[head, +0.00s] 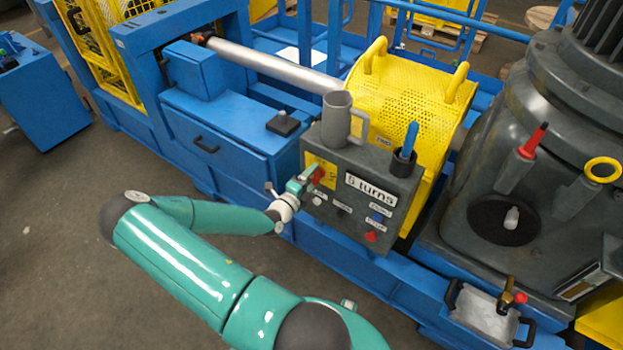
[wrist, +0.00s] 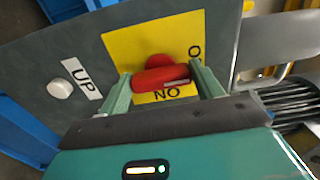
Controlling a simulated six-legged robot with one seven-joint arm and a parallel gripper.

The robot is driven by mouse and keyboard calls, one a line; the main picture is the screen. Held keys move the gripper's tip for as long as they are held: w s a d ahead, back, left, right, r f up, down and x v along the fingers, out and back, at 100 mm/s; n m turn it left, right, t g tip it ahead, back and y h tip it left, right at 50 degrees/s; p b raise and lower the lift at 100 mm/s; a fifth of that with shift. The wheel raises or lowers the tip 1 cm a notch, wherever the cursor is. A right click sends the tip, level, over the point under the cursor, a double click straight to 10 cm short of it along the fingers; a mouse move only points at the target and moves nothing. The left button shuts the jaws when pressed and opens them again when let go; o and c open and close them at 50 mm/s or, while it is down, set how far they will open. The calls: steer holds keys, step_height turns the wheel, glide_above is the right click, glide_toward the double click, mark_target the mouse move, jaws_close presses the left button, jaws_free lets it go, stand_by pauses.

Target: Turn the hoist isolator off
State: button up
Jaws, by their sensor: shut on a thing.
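The hoist isolator is a red rotary handle (wrist: 160,77) on a yellow plate (wrist: 122,48) on the grey control box (head: 390,192). In the wrist view the handle lies crosswise between the two fingers of my gripper (wrist: 164,82), which is shut on it. The word ON shows upside down beside the handle. Part of another label, an O, shows near the right finger, the rest hidden. In the head view my gripper (head: 304,181) reaches the box's front at its upper left, and the red handle (head: 318,175) shows at the fingertips.
A white UP button (wrist: 60,89) is beside the plate. Blue (head: 377,217) and red (head: 370,237) buttons are lower right on the box. Yellow mesh guard (head: 400,92) is behind.

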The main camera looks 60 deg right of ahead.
stand_by(0.3)
steer(key=o, duration=1)
steer(key=shift+a, duration=0.1)
steer(key=a, duration=0.4)
steer(key=w+a, duration=0.1)
steer(key=a, duration=0.4)
steer(key=w+a, duration=0.1)
steer(key=a, duration=0.3)
steer(key=shift+w+a, duration=0.1)
steer(key=shift+a, duration=0.2)
